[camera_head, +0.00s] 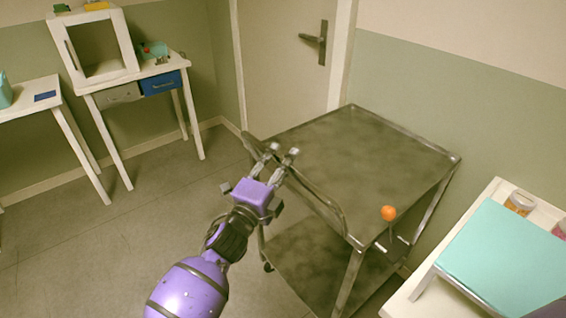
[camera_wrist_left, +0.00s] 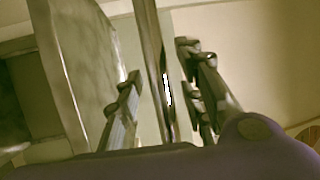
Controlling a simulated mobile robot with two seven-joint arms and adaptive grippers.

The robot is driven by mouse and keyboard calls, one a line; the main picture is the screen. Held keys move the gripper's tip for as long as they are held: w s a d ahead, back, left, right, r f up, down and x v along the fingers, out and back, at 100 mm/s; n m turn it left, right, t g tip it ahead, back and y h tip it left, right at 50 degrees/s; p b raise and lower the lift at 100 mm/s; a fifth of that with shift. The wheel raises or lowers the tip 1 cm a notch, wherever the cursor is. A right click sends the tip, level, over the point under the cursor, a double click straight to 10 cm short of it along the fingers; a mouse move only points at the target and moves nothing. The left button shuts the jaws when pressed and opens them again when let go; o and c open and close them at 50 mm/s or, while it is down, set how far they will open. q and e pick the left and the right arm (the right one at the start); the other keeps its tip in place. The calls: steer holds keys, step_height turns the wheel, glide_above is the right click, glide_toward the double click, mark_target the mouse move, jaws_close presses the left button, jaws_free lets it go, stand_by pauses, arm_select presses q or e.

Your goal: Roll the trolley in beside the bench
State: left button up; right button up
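The trolley (camera_head: 350,160) is a grey metal cart with a flat top, a lower shelf (camera_head: 320,265) and a curved tubular handle (camera_head: 325,203) on its left side. It stands in front of the door. An orange knob (camera_head: 388,212) shows at its near edge. My left gripper (camera_head: 279,152) is at the handle. In the left wrist view the handle bar (camera_wrist_left: 155,70) passes between the fingers of my left gripper (camera_wrist_left: 158,60), with gaps on both sides, so it is open around the bar. My right gripper is not in view. Which table is the bench, I cannot tell.
A white table (camera_head: 500,190) with a turquoise panel (camera_head: 505,258) and jars (camera_head: 520,202) is at the near right. A white table with a frame (camera_head: 75,60) and blue drawer (camera_head: 160,83) stands back left, another table (camera_head: 25,100) beside it. The floor (camera_head: 90,245) at left is clear.

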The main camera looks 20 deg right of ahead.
arm_select(q)
steer(key=shift+s+a+f, duration=0.25)
steer(key=shift+s+a, duration=0.05)
steer(key=shift+a, duration=0.15)
steer(key=v, duration=1.1)
steer(key=shift+r, duration=0.1)
